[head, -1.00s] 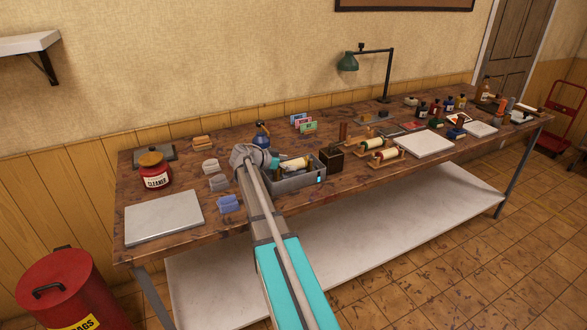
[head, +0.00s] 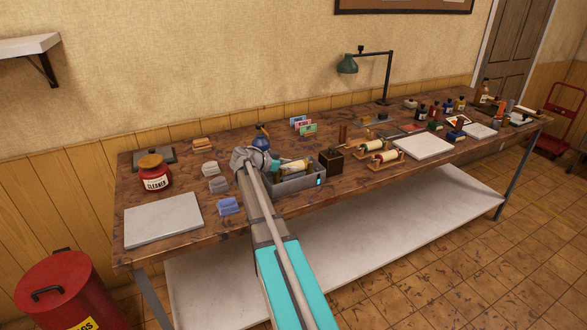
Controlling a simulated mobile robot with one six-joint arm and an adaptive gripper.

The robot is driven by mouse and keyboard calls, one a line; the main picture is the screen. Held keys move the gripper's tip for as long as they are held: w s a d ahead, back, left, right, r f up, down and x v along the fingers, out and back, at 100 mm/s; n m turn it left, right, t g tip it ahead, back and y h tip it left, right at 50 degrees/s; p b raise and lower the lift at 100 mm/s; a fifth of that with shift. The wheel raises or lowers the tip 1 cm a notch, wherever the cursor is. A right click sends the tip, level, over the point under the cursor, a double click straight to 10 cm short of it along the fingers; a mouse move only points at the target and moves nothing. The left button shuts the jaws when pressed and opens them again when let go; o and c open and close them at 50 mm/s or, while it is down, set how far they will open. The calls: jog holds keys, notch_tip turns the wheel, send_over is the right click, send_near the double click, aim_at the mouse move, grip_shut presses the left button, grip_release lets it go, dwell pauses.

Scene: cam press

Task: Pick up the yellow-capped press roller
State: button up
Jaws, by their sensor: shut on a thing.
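The yellow-capped press roller (head: 296,165), cream with a yellowish end, is at the grey tray (head: 300,183) on the workbench. It lies roughly level, its yellowish end pointing right. My gripper (head: 277,166) is at its left end, over the tray's left part, and is shut on it. My own wrist hides the fingertips and part of the roller. I cannot tell whether the roller touches the tray. Two other pale rollers, one at the back (head: 371,145) and one at the front (head: 387,156), rest on wooden stands to the right.
A dark wooden block (head: 331,161) stands close right of the tray. A blue bottle (head: 261,138) stands behind my wrist. Left are folded cloths (head: 229,206), a red cleaner jar (head: 155,174) and a pale slab (head: 163,220).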

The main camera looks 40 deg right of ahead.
grip_shut()
jog(key=shift+r, duration=0.2)
notch_tip(320, 180, up, 2)
jog(key=shift+r+p, duration=0.1)
jog(key=shift+p, duration=1.1)
jog(key=s+d+r+p, duration=0.5)
jog(key=s+r+p, duration=0.5)
jog(key=s, duration=0.3)
jog(key=shift+r+p, duration=0.25)
jog(key=shift+p, duration=0.05)
